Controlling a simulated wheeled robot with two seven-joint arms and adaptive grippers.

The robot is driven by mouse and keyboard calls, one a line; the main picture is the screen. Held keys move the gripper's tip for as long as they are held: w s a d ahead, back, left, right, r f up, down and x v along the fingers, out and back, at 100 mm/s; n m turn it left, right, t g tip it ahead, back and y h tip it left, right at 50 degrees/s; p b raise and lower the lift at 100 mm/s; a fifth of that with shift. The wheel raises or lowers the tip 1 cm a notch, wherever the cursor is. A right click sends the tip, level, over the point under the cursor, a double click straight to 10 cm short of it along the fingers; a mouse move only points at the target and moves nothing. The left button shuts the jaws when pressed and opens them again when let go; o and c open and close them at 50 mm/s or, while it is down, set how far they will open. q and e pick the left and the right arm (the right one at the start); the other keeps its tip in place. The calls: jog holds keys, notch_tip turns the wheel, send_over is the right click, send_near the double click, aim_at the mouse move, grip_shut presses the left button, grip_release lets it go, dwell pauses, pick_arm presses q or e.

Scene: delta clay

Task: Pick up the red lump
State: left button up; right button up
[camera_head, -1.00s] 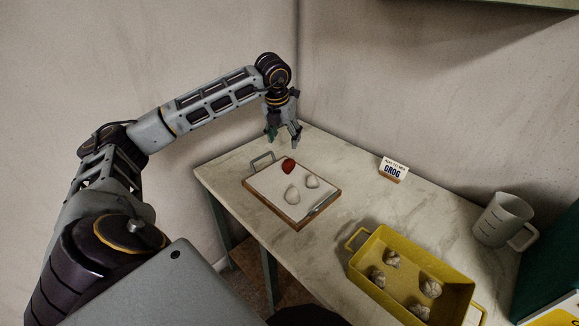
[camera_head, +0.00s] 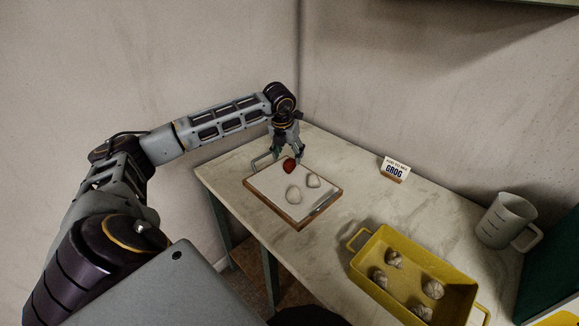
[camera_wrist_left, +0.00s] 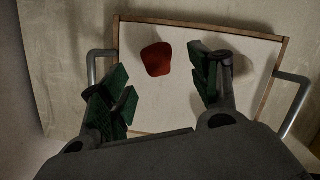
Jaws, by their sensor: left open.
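The red lump (camera_head: 290,164) lies near the far edge of a white board with a wooden rim (camera_head: 293,224). My left gripper (camera_head: 287,155) is above it, pointing down, with its fingers apart. In the left wrist view the red lump (camera_wrist_left: 157,59) shows between and just beyond the green-padded fingertips of the gripper (camera_wrist_left: 160,82). The fingers do not appear to grip it. My right gripper is not in view.
A yellow tray (camera_head: 362,262) with several grey lumps, a GROG sign (camera_head: 394,169) and a grey jug (camera_head: 502,221) stand to the right. The table between them is clear.

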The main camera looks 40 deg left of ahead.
aim_at(289, 161)
pick_arm(q)
jog(key=shift+f, duration=0.15)
jog(key=shift+x, duration=2.5)
jog(key=shift+s+a, duration=0.1)
jog(key=shift+a, duration=0.1)
jog(key=c, duration=1.1)
